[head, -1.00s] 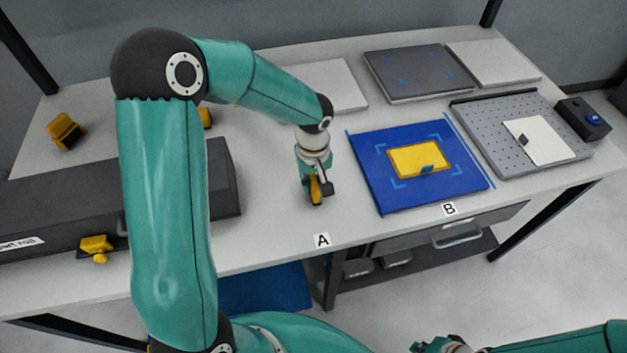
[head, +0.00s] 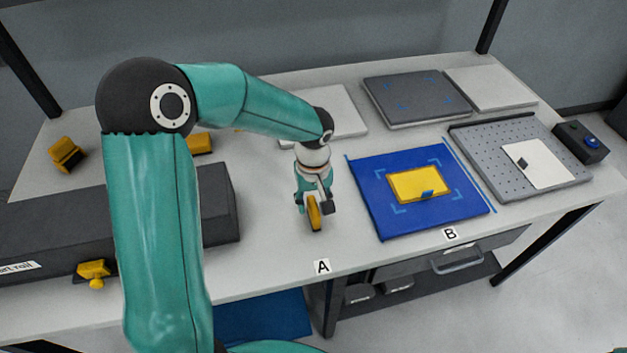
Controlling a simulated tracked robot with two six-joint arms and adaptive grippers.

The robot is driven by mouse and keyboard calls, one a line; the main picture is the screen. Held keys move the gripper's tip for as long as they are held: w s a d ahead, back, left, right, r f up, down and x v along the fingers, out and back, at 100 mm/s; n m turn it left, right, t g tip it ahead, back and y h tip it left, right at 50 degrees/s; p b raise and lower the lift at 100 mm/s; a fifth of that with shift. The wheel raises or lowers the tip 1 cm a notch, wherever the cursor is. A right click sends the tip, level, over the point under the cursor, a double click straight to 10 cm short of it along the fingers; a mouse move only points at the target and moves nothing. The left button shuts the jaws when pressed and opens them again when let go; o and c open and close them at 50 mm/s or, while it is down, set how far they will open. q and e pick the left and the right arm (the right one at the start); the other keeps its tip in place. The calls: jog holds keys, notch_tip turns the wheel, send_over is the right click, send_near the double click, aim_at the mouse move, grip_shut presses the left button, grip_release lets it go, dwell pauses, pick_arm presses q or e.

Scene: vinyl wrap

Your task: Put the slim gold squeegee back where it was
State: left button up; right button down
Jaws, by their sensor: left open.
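My left gripper (head: 315,204) is open and points down over the clear worktop, just behind the A label (head: 322,267) and left of the blue mat (head: 372,190). A slim gold piece shows upright at its fingertips. I cannot tell whether this is the squeegee or part of a finger, nor whether it touches the table. No other slim gold squeegee can be made out clearly. My right gripper is not in view.
A yellow card (head: 419,185) lies on the blue mat, near the B label (head: 450,234). A perforated grey board (head: 483,150) holds a white sheet (head: 540,163). Yellow blocks stand at the left (head: 65,153) and behind my arm (head: 199,143). A long dark box (head: 219,200) lies left.

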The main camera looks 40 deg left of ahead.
aim_at(313, 204)
pick_arm(q)
notch_tip(313, 204, up, 9)
jog(key=shift+r, duration=0.15)
dwell(0.6)
